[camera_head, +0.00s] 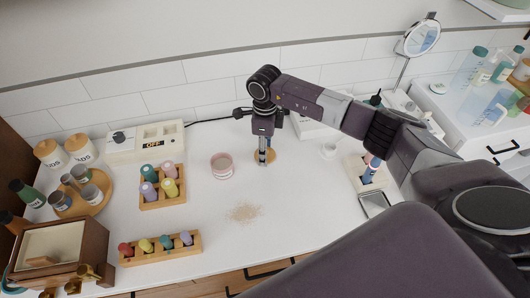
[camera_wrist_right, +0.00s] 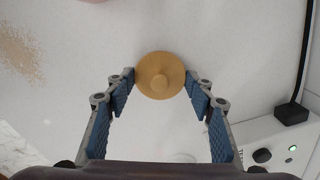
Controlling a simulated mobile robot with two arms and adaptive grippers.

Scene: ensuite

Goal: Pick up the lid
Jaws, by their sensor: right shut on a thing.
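The lid (camera_wrist_right: 160,75) is a round tan disc with a small knob in its centre, seen from above in the right wrist view. In the head view its edge (camera_head: 257,157) shows under my right gripper (camera_head: 264,155), low over the white counter. The blue-padded fingertips of my right gripper (camera_wrist_right: 160,81) are at opposite sides of the lid and shut on it. Whether the lid still touches the counter is hard to tell. A pinkish open jar (camera_head: 222,167) stands just left of the gripper. My left gripper is not in view.
Spilled powder (camera_head: 244,212) lies on the white counter. Wooden racks of coloured bottles (camera_head: 162,203) (camera_head: 160,264) stand to the left. A white box with a switch (camera_head: 145,142) and cable is against the tiled wall. The counter's front middle is mostly clear.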

